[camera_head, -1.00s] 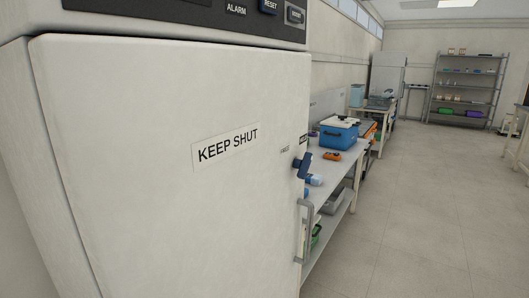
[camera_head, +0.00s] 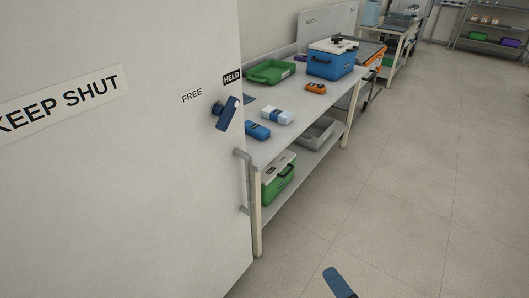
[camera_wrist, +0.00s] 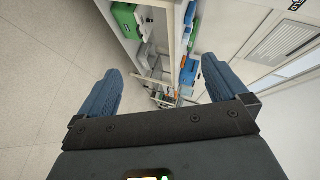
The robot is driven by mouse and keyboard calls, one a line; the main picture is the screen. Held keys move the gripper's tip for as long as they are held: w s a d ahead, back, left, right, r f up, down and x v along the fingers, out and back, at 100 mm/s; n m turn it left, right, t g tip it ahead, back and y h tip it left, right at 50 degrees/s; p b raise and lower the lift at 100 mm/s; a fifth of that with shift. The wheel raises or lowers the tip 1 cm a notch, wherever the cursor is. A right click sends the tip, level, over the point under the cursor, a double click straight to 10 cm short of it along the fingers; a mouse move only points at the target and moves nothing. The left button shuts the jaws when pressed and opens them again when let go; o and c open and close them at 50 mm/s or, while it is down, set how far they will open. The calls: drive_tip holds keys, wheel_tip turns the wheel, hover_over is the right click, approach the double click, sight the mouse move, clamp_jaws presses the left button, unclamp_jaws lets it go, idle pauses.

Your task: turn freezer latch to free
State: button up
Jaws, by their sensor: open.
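The freezer door (camera_head: 130,190) fills the left of the head view and stands shut. Its dark blue latch lever (camera_head: 227,114) sits near the door's right edge, tilted, with its upper end toward the black HELD label (camera_head: 232,77). The FREE label (camera_head: 192,96) is up and left of the latch. My gripper (camera_wrist: 161,68) is open and empty in the wrist view, its two blue fingers wide apart. In the head view only one blue finger (camera_head: 338,284) shows at the bottom edge, well below and right of the latch and apart from it.
A grey door handle (camera_head: 242,180) stands out below the latch. Beside the door, a bench (camera_head: 285,143) holds a blue cooler (camera_head: 331,60), a green tray (camera_head: 270,72) and small items. A green box (camera_head: 278,180) is on its lower shelf. The floor (camera_head: 420,190) at right is clear.

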drive_tip(key=w+a+r+m+y, duration=0.2)
drive_tip(key=w+a+r, duration=0.1)
drive_tip(key=w, duration=0.6)
drive_tip(key=m+g+y+p, duration=0.2)
drive_tip(key=m+g+y, duration=0.1)
drive_tip(key=y, duration=0.5)
approach(230, 115)
drive_tip(key=x, duration=0.9)
drive_tip(key=shift+w+a+r+p, duration=0.15)
drive_tip(key=shift+w+a+p, duration=0.05)
drive_tip(key=shift+a+p, duration=0.15)
drive_tip(key=shift+w+a, duration=0.35)
drive_tip(key=shift+a, duration=0.1)
drive_tip(key=c, duration=0.7)
